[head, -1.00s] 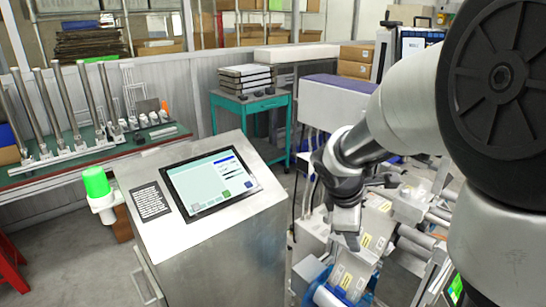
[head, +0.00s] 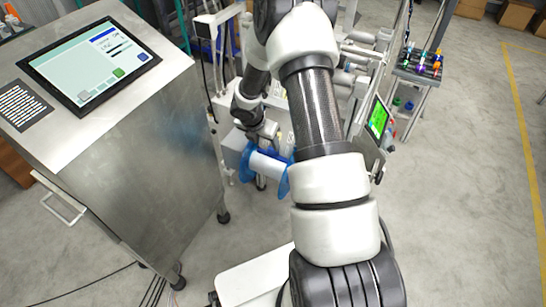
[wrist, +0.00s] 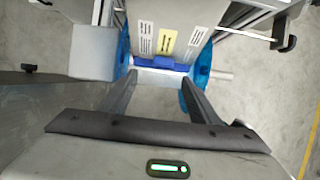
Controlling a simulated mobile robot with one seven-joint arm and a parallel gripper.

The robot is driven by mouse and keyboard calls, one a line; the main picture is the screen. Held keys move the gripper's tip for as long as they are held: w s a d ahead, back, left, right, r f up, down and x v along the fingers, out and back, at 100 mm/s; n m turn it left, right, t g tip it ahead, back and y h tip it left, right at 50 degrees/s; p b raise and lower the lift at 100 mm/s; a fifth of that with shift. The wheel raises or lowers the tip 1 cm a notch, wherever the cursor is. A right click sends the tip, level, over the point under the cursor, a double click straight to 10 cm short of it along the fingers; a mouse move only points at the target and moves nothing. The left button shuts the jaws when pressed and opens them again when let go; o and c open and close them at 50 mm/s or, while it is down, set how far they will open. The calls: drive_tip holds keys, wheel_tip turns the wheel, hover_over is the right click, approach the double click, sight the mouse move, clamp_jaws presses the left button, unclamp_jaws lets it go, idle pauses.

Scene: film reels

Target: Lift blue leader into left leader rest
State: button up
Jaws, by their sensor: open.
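A short blue bar (wrist: 162,63), which looks like the blue leader, lies at the lower end of a film strip (wrist: 166,40) with white and yellow labels, in the wrist view. It sits just above the white core of a blue-flanged reel (wrist: 204,68). My gripper (wrist: 158,82) is open, its two fingers on either side of the bar and a little short of it. In the head view the reel (head: 267,166) is below my gripper (head: 262,132), and the bar is hard to make out. I cannot identify the left leader rest.
A steel console with a touchscreen (head: 90,62) stands close on the left. A small green screen (head: 378,119) is on the machine's right side. A rack with coloured pieces (head: 420,62) stands farther right. The floor at right is clear.

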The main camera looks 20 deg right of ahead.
sight(272, 150)
drive_tip(key=x, duration=0.3)
drive_tip(key=shift+f, duration=0.1)
drive_tip(key=shift+d+b+x, duration=0.25)
drive_tip(key=shift+b+x, duration=0.3)
drive_tip(key=shift+x, duration=0.8)
drive_tip(key=shift+d+b+x, duration=0.3)
drive_tip(key=shift+b+x, duration=0.25)
drive_tip(key=shift+x, duration=0.8)
drive_tip(key=c, duration=1.2)
